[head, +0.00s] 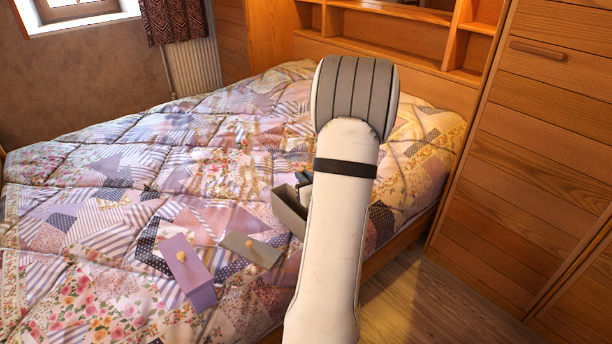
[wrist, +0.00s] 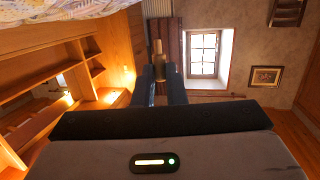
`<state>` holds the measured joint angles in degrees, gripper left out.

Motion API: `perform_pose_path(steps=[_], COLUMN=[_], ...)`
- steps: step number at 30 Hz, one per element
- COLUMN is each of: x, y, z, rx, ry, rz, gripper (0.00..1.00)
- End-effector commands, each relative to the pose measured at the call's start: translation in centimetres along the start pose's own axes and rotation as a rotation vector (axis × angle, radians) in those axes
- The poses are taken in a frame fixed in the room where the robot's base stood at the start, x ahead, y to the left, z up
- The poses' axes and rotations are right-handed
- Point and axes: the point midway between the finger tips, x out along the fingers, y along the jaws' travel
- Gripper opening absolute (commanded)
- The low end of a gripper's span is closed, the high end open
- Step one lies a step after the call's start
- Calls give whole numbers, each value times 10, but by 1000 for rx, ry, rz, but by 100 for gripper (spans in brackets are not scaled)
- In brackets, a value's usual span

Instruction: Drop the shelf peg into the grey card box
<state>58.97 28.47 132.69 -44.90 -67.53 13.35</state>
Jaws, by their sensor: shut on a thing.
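The grey card box (head: 288,212) stands open on the bed, partly hidden behind my arm in the head view. My gripper (head: 304,180) shows only as a small dark part at the box's far side; the arm hides the rest. In the wrist view my gripper (wrist: 161,74) is shut on the shelf peg (wrist: 159,62), a small tan piece standing out between the dark fingertips. The peg cannot be made out in the head view. I cannot tell the gripper's height over the box.
A purple box (head: 190,272) with a wooden knob sits left of the lid. The patchwork quilt (head: 120,170) is otherwise clear. Wooden shelving (head: 400,30) stands behind the bed, and a tall wooden cabinet (head: 530,150) at the right. Bare floor (head: 420,305) lies between.

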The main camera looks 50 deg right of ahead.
Motion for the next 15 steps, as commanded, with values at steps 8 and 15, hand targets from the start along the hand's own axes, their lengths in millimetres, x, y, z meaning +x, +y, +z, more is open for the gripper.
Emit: perform_pose_path(steps=[8, 15], x=[5, 6], y=[0, -1], z=[33, 34], rx=[0, 0], ry=[0, 1], rz=[0, 0], gripper=[0, 0])
